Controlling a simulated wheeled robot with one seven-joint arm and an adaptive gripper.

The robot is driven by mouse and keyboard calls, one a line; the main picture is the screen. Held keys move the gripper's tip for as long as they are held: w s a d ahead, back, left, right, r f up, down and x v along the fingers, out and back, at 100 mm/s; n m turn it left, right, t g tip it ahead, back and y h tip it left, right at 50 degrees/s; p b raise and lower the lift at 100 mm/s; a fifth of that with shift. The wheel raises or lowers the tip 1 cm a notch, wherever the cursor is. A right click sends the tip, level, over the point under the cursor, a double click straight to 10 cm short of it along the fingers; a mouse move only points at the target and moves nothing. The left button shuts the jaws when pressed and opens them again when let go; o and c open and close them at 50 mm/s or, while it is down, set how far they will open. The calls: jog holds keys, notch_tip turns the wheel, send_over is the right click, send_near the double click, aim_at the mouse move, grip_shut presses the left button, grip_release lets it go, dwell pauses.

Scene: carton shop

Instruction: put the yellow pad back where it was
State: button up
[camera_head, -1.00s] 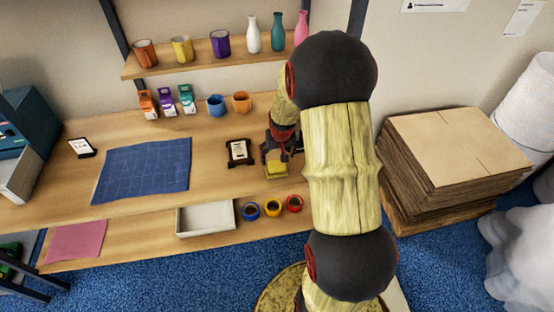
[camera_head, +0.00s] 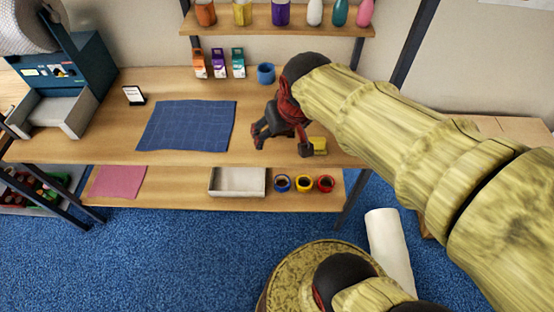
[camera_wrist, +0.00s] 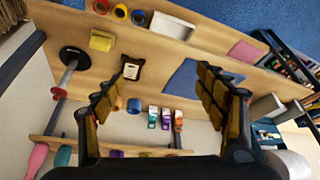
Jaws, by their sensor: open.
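The yellow pad (camera_head: 318,146) lies on the wooden bench near its right front edge. It also shows in the wrist view (camera_wrist: 102,40), at the upper left. My gripper (camera_head: 278,138) is over the bench, just left of the pad in the head view, and partly hides that area. In the wrist view its jaws (camera_wrist: 165,72) are wide apart with nothing between them, and the pad lies outside them, beyond the left finger.
A black-framed card (camera_wrist: 132,68) lies near the pad. A blue mat (camera_head: 187,126), a blue cup (camera_head: 266,73) and small cartons (camera_head: 218,63) are on the bench. A white tray (camera_head: 237,182) and tape rolls (camera_head: 304,184) sit on the lower shelf. A rod on a black disc (camera_wrist: 65,75) stands close by.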

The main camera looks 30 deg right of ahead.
jog(key=s+a+r+n, duration=0.1)
jog(key=s+a+r, duration=0.1)
jog(key=s+a, duration=0.4)
jog(key=s, duration=0.2)
jog(key=shift+s+r+n+t+y, duration=0.3)
jog(key=shift+s+n+y, duration=0.1)
notch_tip(320, 180, down, 7)
jog(key=b, duration=0.7)
